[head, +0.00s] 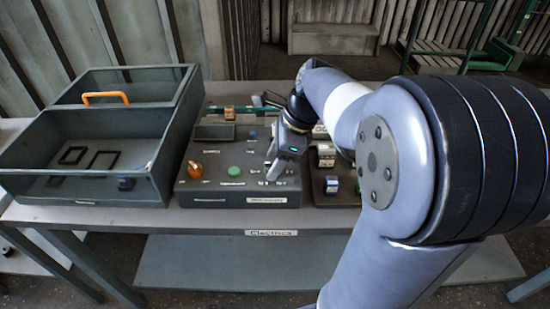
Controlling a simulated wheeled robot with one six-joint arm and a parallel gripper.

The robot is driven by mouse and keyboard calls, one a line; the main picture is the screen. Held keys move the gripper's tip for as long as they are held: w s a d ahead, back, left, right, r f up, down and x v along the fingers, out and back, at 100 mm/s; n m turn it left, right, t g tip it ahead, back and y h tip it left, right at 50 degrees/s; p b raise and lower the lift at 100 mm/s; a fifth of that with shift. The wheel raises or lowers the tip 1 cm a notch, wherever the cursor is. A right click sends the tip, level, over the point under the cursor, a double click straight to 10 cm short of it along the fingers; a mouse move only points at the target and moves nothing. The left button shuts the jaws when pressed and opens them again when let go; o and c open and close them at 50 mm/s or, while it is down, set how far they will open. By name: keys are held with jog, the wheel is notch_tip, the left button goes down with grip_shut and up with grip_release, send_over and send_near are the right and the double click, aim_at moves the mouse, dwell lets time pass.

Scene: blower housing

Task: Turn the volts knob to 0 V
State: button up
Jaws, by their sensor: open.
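A grey control panel (218,178) sits on the table with small printed labels, too small to read here. An orange knob (195,169) is at its left front, and a green round button (234,171) is right of it. I cannot tell which control is the volts knob; it may be behind my gripper. My gripper (271,168) is open and points down over the right part of the panel, right of the green button. Its fingertips are close to the panel face and hide part of it. I cannot tell whether they touch anything.
A second panel (322,192) with small blocks is at the right, partly behind my arm. The table's front edge carries an "Electrics" label (270,233).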

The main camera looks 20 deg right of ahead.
jog(key=shift+c, duration=0.3)
jog(key=c, duration=0.9)
